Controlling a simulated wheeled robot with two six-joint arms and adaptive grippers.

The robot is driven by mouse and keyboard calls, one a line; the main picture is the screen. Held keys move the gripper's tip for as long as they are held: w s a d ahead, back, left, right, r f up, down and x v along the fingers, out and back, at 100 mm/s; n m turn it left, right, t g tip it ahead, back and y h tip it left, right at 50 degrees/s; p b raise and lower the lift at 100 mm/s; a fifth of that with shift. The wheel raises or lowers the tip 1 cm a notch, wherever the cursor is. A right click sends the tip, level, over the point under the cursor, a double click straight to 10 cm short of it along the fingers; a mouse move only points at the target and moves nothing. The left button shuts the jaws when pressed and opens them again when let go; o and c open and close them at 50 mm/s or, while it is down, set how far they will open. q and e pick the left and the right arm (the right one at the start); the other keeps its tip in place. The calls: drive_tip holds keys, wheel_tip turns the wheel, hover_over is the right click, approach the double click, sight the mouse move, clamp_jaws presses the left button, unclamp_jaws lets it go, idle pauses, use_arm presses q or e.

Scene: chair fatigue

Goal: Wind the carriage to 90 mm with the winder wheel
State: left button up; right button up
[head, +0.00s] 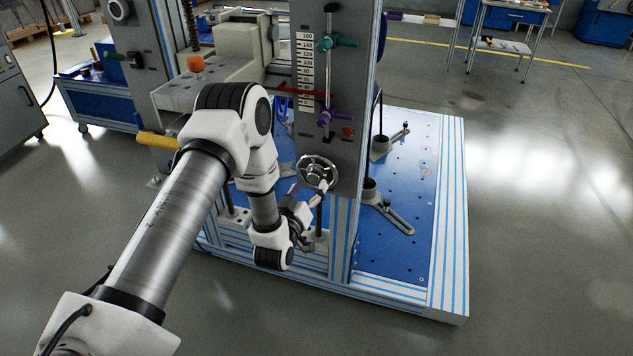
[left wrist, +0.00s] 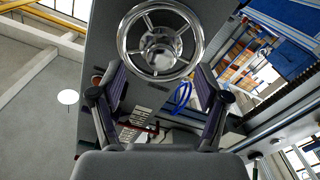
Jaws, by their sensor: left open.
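The chrome winder wheel (head: 318,172) is mounted low on the front of the grey upright. In the left wrist view the wheel (left wrist: 160,42) is at the top centre, its hub and spokes facing me. My left gripper (head: 312,207) is just below the wheel in the head view. In the left wrist view its spread fingers (left wrist: 162,78) flank the wheel's lower part, with nothing between them; contact with the rim is unclear. The white scale (head: 306,66) is higher on the upright, with a red pointer (head: 298,91) across its lower half; its exact reading is too small to tell. My right gripper is not in view.
A teal clamp knob (head: 338,43) and a purple knob (head: 327,117) stick out above the wheel, with an orange-red button (head: 348,131) nearby. The blue perforated base (head: 405,215) extends right. Open floor lies in front and to the right.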

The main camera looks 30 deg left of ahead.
use_arm(q)
drive_tip(key=shift+n, duration=0.4)
drive_tip(key=n+b, duration=0.1)
drive_tip(key=n, duration=0.1)
drive_tip(key=n+b, duration=0.1)
drive_tip(key=n, duration=0.1)
drive_tip(key=n+b, duration=0.2)
drive_tip(key=shift+f, duration=0.3)
drive_tip(key=shift+n+b, duration=0.3)
drive_tip(key=shift+n, duration=0.4)
drive_tip(key=shift+r+n, duration=0.25)
drive_tip(key=shift+n, duration=0.25)
drive_tip(key=shift+r, duration=0.15)
drive_tip(key=n+b, duration=0.4)
drive_tip(key=n, duration=0.1)
drive_tip(key=n+b, duration=0.1)
drive_tip(key=n, duration=0.1)
drive_tip(key=shift+a+f+b, duration=0.1)
drive_tip(key=shift+f+b, duration=0.25)
drive_tip(key=shift+b, duration=0.05)
drive_tip(key=shift+r+n, duration=0.15)
drive_tip(key=shift+n, duration=0.45)
drive_tip(key=shift+r, duration=0.15)
